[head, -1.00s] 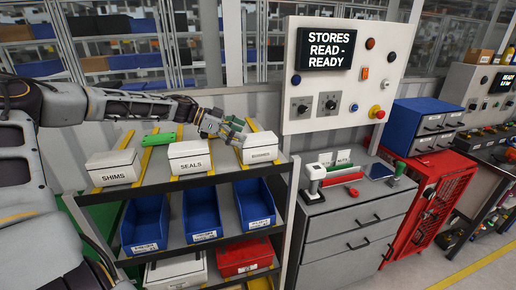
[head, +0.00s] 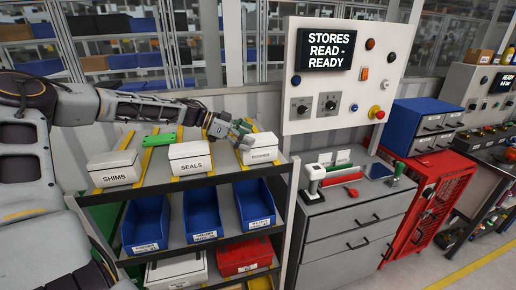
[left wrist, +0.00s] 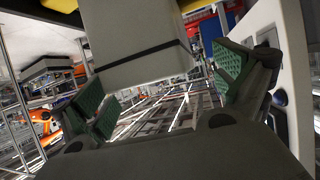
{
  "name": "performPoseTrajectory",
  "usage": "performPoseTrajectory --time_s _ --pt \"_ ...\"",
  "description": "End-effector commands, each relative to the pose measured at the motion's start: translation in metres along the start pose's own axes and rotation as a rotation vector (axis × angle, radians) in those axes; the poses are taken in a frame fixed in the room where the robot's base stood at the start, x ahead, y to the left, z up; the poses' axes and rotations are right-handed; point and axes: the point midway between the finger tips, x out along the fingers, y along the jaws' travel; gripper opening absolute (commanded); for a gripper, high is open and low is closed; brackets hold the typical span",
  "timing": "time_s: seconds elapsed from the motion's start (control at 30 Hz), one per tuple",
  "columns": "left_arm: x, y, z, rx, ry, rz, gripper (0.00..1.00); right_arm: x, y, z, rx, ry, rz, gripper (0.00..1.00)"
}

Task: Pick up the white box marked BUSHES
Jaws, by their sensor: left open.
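The white box marked BUSHES (head: 261,152) sits at the right end of the top shelf (head: 222,172). Its label is small but legible in the head view. My left gripper (head: 241,133) is open at the box's upper left, close to it. In the left wrist view a pale box (left wrist: 135,40) with a dark band stands between the spread green-padded fingers of the gripper (left wrist: 165,92), toward the top of the picture. I cannot tell whether a finger touches it. My right gripper is not in view.
White boxes marked SEALS (head: 190,158) and SHIMS (head: 114,168) stand to the left on the same shelf. A green item (head: 160,137) lies behind them. Blue bins (head: 201,212) fill the shelf below. A control panel (head: 340,75) rises close on the right.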

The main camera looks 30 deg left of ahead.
Motion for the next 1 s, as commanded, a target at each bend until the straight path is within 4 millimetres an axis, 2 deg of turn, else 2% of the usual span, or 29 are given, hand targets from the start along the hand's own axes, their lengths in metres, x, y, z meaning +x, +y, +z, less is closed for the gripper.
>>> performPoseTrajectory --time_s 0.43,1.0 --pt "0.021 0.000 0.000 0.000 0.000 0.000 0.98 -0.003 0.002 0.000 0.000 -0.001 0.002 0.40" --pt "0.023 0.000 0.000 0.000 0.001 0.000 0.96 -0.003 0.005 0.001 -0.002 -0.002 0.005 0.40"
